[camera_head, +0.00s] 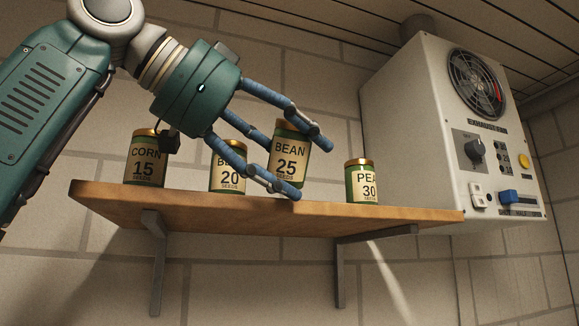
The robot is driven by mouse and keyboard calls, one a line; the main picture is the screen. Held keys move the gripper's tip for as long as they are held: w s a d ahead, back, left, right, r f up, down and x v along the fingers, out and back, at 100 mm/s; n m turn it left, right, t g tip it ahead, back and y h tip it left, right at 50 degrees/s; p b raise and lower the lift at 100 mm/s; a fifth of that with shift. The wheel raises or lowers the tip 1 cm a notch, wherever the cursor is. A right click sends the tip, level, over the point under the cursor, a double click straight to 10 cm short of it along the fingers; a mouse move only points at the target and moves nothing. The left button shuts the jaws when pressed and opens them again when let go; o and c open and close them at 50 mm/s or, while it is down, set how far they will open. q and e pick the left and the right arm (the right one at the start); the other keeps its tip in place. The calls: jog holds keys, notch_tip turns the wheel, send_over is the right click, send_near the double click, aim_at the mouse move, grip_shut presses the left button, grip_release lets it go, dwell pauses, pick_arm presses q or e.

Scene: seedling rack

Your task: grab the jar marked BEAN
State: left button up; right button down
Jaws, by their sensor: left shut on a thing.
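The jar marked BEAN 25 (289,160) is green with a gold lid and a cream label, and it tilts slightly over the wooden shelf. My left gripper (308,168) comes from the upper left and is shut on this jar, with blue fingers around it. A finger covers part of its lid and another passes by its lower left side. I cannot tell whether its base touches the shelf. My right gripper is not in view.
A white fan box (420,130) is at right.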

pick_arm(q)
jog(key=s+d+b, duration=0.1)
jog(key=s+d, duration=0.2)
jog(key=s, duration=0.6)
jog(key=s+d+b, duration=0.2)
jog(key=s+d, duration=0.1)
jog(key=s, duration=0.6)
jog(key=n+g+p, duration=0.2)
jog(key=n+g, duration=0.1)
jog(key=shift+f+n+p, duration=0.1)
jog(key=shift+n+p, duration=0.25)
jog(key=shift+n, duration=0.05)
jog(key=shift+s, duration=0.15)
